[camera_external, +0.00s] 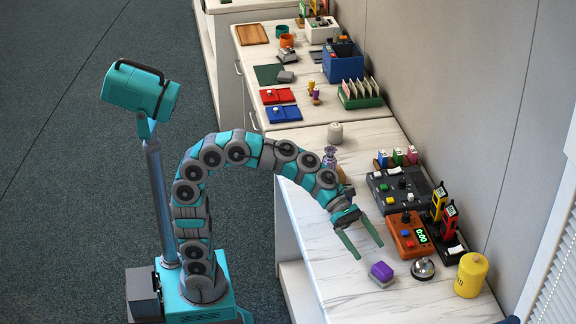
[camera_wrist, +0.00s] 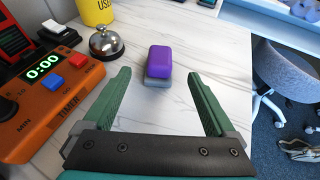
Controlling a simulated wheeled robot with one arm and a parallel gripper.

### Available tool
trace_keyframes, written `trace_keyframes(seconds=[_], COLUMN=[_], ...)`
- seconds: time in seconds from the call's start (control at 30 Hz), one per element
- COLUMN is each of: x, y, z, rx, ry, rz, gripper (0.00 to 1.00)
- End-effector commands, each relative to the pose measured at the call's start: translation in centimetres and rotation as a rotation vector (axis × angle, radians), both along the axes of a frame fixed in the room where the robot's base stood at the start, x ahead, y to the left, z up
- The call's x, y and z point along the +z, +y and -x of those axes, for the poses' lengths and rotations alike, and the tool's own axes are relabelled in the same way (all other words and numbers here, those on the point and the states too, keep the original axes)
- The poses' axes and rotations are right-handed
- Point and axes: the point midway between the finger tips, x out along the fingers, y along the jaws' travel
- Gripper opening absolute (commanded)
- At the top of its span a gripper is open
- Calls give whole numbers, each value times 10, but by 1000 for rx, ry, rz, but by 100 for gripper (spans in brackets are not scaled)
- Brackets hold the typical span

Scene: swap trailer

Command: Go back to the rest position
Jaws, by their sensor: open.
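My gripper (camera_external: 362,239) is open and empty above the white marbled counter (camera_external: 345,270). Its two green fingers also show spread apart in the wrist view (camera_wrist: 162,100). A purple block on a grey base (camera_external: 381,272) sits on the counter just beyond the fingertips. In the wrist view this purple block (camera_wrist: 159,62) lies ahead of the gap between the fingers, with nothing touching it. My arm arches over the counter from its base on the left.
Near the gripper stand an orange timer (camera_external: 408,236) reading 0:00, a silver bell (camera_external: 423,268), a yellow canister (camera_external: 471,275) and a dark control box (camera_external: 400,190). A wall runs along the back. A chair (camera_wrist: 284,80) is at right in the wrist view.

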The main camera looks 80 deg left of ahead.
Motion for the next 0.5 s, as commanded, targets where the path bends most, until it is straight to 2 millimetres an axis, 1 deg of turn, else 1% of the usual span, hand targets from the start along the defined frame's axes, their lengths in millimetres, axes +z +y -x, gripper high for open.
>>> trace_keyframes(seconds=[0.07,0.17,0.27,0.33,0.37,0.4,0.47,0.5], x=[0,3,2,-3,-6,-12,-21,-27], y=[0,0,2,10,15,23,38,49], z=[1,15,51,87,103,123,150,166], rx=[-4,-50,-176,-304,-362,-440,-547,-614], ry=[-4,-44,-142,-236,-274,-316,-371,-396], rz=[-4,-44,-156,-275,-327,-395,-491,-548], gripper=[91,91,91,91,91,91,91,91])
